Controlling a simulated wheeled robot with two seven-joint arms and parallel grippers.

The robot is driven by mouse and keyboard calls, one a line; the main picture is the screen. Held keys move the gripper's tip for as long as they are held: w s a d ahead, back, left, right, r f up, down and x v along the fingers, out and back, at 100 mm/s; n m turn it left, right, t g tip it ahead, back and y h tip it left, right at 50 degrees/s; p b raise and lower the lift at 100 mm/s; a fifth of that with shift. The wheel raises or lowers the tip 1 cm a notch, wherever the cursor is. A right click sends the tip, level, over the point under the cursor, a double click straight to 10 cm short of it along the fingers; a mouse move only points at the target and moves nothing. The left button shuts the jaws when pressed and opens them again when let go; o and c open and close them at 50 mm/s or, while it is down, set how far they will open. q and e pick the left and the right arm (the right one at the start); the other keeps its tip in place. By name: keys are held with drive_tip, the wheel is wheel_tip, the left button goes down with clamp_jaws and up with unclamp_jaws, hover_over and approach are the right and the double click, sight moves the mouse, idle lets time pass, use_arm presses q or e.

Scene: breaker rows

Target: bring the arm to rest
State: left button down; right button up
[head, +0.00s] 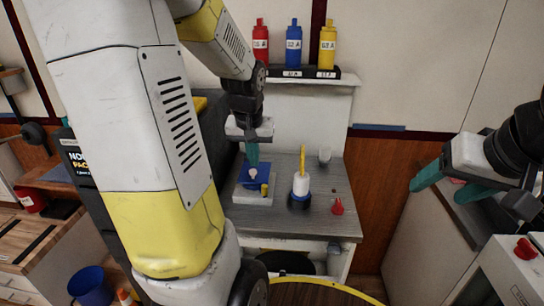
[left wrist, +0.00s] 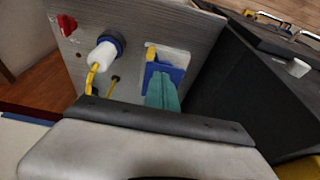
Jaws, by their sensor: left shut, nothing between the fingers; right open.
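My left gripper (head: 251,153) is shut and empty. In the head view its teal fingers point down just above a blue block (head: 254,177) in a white plate on the grey bench top. In the left wrist view the shut fingers (left wrist: 162,92) overlap the blue piece (left wrist: 175,73); I cannot tell whether they touch it. My left arm crosses the left half of the head view. My right gripper (head: 446,186) is open and empty at the right, apart from the bench.
A white cylinder with a yellow stick (head: 301,183) and a red piece (head: 337,207) stand on the bench top (head: 325,228). Red, blue and yellow bottles (head: 293,45) stand on the shelf behind. A dark box (left wrist: 268,100) is close beside the left gripper. A blue bucket (head: 91,287) is at lower left.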

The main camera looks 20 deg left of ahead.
use_arm(q)
drive_tip(key=s+d+r+m+t+h, duration=0.2)
drive_tip(key=s+d+r+m+h, duration=0.1)
drive_tip(key=s+d+r, duration=0.7)
drive_tip(key=s+d, duration=0.2)
drive_tip(key=s, duration=0.2)
drive_tip(key=shift+r+t, duration=0.2)
drive_tip(key=shift+t, duration=0.2)
idle(1.3)
